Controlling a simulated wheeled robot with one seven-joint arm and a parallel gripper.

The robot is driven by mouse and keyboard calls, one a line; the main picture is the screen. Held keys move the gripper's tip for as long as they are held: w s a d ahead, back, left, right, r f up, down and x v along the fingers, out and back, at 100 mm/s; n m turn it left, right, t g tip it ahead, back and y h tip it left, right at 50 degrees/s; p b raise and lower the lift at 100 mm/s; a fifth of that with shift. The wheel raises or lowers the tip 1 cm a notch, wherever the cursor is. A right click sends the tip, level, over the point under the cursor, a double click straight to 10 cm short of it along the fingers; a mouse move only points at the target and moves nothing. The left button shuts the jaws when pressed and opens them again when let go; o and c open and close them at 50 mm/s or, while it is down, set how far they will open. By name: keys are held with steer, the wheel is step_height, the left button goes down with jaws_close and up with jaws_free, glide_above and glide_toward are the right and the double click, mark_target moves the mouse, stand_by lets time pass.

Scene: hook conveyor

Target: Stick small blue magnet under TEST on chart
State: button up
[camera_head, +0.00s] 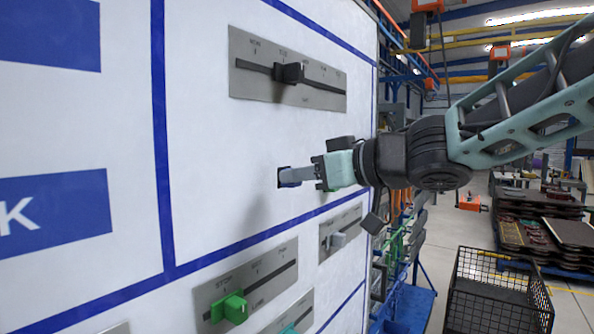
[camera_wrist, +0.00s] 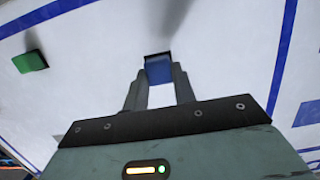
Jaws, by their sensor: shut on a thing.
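A small blue magnet (camera_wrist: 158,69) is between the two fingertips of my gripper (camera_wrist: 158,84) in the wrist view. In the head view the magnet (camera_head: 287,178) shows as a dark blue piece at the end of my gripper (camera_head: 296,177), at the chart's surface. My gripper is shut on it. The white chart (camera_head: 215,140) with blue lines fills the left of the head view. I cannot tell whether the magnet touches the chart. The word TEST cannot be read in these frames.
A grey slider panel with a black knob (camera_head: 288,73) is above my gripper. A green knob (camera_head: 231,307) and a light grey knob (camera_head: 338,240) sit on panels below. A green block (camera_wrist: 30,61) shows in the wrist view. A black wire basket (camera_head: 497,290) stands at lower right.

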steer(key=shift+f+p+v, duration=0.15)
steer(key=shift+p+v, duration=0.25)
steer(key=shift+v, duration=0.4)
steer(key=shift+f+p+v, duration=0.15)
steer(key=shift+p+v, duration=0.2)
steer(key=shift+v, duration=0.45)
steer(key=shift+d, duration=0.1)
